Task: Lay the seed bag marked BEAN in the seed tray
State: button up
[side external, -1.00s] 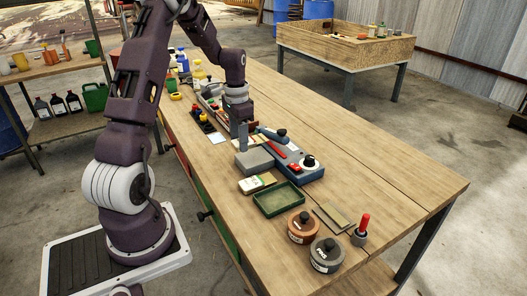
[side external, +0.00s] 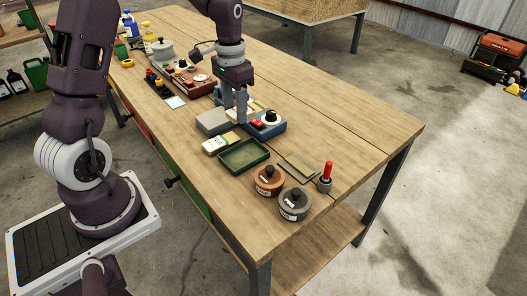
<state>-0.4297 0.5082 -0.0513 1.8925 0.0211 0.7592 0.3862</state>
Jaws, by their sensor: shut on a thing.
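My gripper (side external: 240,119) points straight down over the near end of the blue device, its fingers together on something that I cannot make out clearly. A pale tan edge (side external: 256,104) shows just behind the fingers and may belong to it. The shallow green tray (side external: 231,168), likely the seed tray, lies in front of the gripper and looks empty. A white packet with a green mark (side external: 216,144) lies just left of the tray. I cannot read the word BEAN on anything.
A grey block (side external: 212,122) stands left of the gripper, and the blue device (side external: 277,130) with a dial stands right. Near the tray are a copper pot (side external: 268,183), a grey pot (side external: 294,207), a flat tan piece (side external: 299,168) and a red-handled tool (side external: 326,177). The table's right side is clear.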

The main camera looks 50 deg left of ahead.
jog(key=s+d+f, duration=0.1)
jog(key=d+f, duration=0.1)
jog(key=d, duration=0.8)
notch_tip(320, 180, up, 5)
jog(key=a, duration=0.1)
send_over(185, 121)
notch_tip(185, 121, down, 4)
jog(key=shift+a+f, duration=0.1)
jog(key=shift+f, duration=0.35)
notch_tip(185, 121, down, 10)
jog(key=shift+r, duration=0.2)
